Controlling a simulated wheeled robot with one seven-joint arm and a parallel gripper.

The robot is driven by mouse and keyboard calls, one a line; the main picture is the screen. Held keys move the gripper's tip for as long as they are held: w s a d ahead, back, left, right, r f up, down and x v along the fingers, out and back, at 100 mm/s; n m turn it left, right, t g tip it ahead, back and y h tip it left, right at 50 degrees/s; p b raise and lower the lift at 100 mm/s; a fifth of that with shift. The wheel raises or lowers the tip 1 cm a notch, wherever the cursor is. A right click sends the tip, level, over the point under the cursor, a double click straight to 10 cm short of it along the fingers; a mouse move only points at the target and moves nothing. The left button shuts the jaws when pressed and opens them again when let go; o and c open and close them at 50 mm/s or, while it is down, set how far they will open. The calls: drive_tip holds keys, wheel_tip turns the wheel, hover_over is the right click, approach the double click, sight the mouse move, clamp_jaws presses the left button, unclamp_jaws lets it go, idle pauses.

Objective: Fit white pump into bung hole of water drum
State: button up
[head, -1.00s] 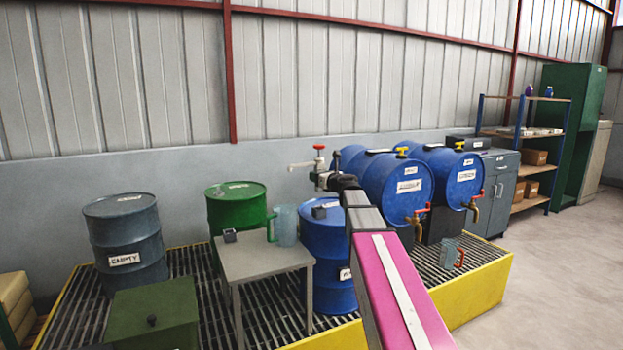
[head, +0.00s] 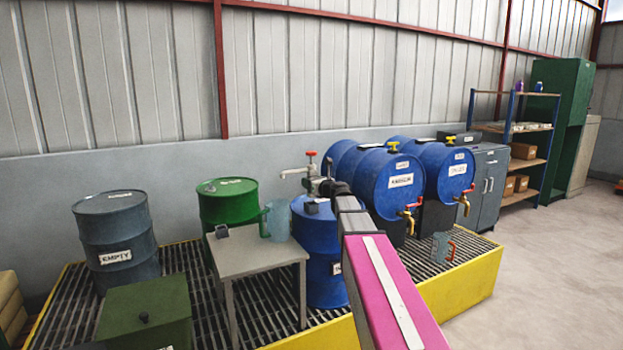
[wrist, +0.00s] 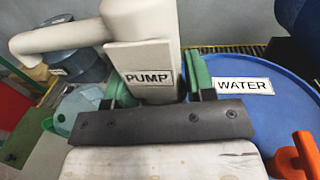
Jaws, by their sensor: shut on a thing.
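My gripper (head: 320,186) is shut on the white pump, its green-padded fingers (wrist: 158,92) either side of the block labelled PUMP. The pump (wrist: 145,65) is upright in the wrist view, with its spout to the left. In the head view the pump (head: 296,173) is small, with a red knob near it, above the blue water drum (head: 325,275). The drum (wrist: 285,80) is labelled WATER in the wrist view and lies behind and right of the pump. I cannot see the bung hole or the pump's lower end.
A grey table (head: 262,256) with a jug (head: 275,220) stands left of the drum. A green drum (head: 228,205) is behind the table. Two blue drums (head: 385,185) lie on their sides at right. A red-orange part (wrist: 297,160) shows low in the wrist view.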

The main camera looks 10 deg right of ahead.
sight(313, 197)
drive_tip(key=shift+f, duration=0.55)
drive_tip(key=shift+f, duration=2.5)
idle(1.0)
drive_tip(key=o, duration=1.2)
drive_tip(key=shift+o, duration=0.2)
drive_tip(key=shift+s, duration=0.1)
drive_tip(key=v, duration=1)
drive_tip(key=shift+s+d, duration=0.15)
drive_tip(key=shift+s, duration=0.15)
drive_tip(key=shift+f, duration=0.1)
